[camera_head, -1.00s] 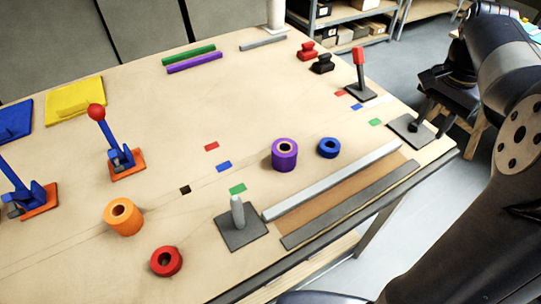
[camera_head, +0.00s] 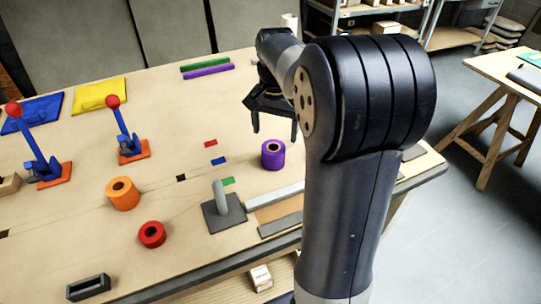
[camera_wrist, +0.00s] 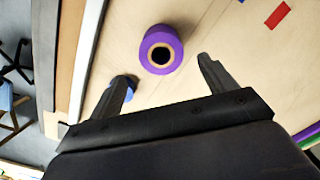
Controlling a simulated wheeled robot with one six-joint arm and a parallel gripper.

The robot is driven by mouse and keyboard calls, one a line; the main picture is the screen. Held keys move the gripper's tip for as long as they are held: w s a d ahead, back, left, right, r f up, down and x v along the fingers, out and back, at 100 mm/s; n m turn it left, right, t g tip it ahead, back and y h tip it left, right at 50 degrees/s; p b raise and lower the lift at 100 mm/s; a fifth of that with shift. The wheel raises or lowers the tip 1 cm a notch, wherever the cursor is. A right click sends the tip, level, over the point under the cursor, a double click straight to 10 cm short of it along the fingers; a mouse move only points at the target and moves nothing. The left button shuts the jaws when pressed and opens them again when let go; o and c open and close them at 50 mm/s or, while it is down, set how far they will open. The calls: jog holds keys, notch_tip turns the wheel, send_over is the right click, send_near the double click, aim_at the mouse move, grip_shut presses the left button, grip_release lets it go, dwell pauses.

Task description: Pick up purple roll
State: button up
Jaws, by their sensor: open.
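The purple roll (camera_head: 273,155) stands upright on the wooden table, its round core hole facing up. It also shows in the wrist view (camera_wrist: 161,50), ahead of and between the two fingers, apart from them. My gripper (camera_head: 275,132) is open and empty above the table, close behind the roll in the head view. In the wrist view my gripper (camera_wrist: 165,78) has its fingers spread wide, with nothing between the tips.
A grey post on a square base (camera_head: 223,210) stands just left of the purple roll. An orange roll (camera_head: 122,193) and a red roll (camera_head: 152,234) stand further left. A blue roll (camera_wrist: 124,84) is partly hidden by the left finger in the wrist view. Green and purple bars lie at the back.

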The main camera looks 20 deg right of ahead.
notch_tip(320, 180, down, 6)
jog(key=shift+a+r, duration=0.15)
dwell(0.3)
jog(key=c, duration=1.1)
notch_tip(320, 180, up, 11)
jog(key=p, duration=0.2)
notch_tip(320, 180, up, 6)
jog(key=p, duration=0.5)
send_over(273, 145)
jog(key=s, duration=0.1)
jog(key=shift+s+a, duration=0.2)
jog(key=shift+a, duration=0.05)
